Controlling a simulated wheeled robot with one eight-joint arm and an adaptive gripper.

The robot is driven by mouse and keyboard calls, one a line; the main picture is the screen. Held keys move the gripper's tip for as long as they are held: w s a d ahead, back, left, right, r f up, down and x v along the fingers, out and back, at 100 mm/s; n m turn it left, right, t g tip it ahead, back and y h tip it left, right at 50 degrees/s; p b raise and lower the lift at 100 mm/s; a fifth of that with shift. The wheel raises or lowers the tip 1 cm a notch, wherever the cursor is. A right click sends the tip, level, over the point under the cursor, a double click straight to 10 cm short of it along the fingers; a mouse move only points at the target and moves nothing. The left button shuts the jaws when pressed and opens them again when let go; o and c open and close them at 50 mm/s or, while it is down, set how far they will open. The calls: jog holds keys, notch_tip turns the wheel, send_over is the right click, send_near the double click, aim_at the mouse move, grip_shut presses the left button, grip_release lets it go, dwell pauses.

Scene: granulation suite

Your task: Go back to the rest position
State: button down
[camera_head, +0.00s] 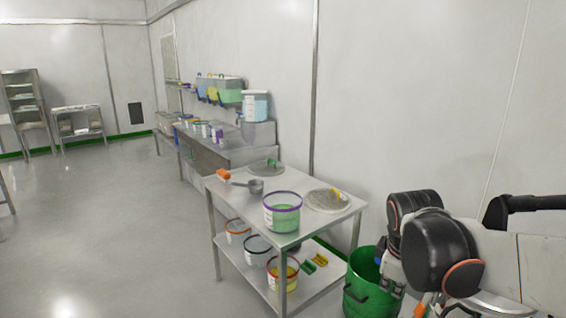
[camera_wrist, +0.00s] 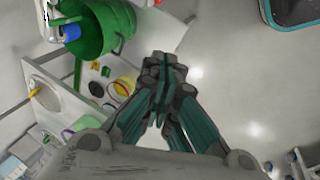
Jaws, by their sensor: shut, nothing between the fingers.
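My gripper (camera_wrist: 163,65) shows in the wrist view with its teal and grey fingers together and nothing between them. It is over open grey floor, to the right of the steel table and apart from it. In the head view my folded arm fills the lower right, in front of the wall, and the fingers cannot be made out there.
A green bin (camera_head: 362,287) stands between the steel table (camera_head: 232,203) and my arm; it also shows in the wrist view (camera_wrist: 112,18). A purple-rimmed tub (camera_head: 283,222) and a metal scoop (camera_head: 256,186) are on the table.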

jog(key=s+a+r+m+t, duration=0.1)
jog(key=s+a+m, duration=0.1)
jog(key=s+m, duration=0.3)
jog(key=s+a+r+m+t+y, duration=0.1)
jog(key=s+a+m+t, duration=0.1)
jog(key=s+m, duration=0.3)
jog(key=shift+s+t+y, duration=0.3)
jog(key=shift+s, duration=1.8)
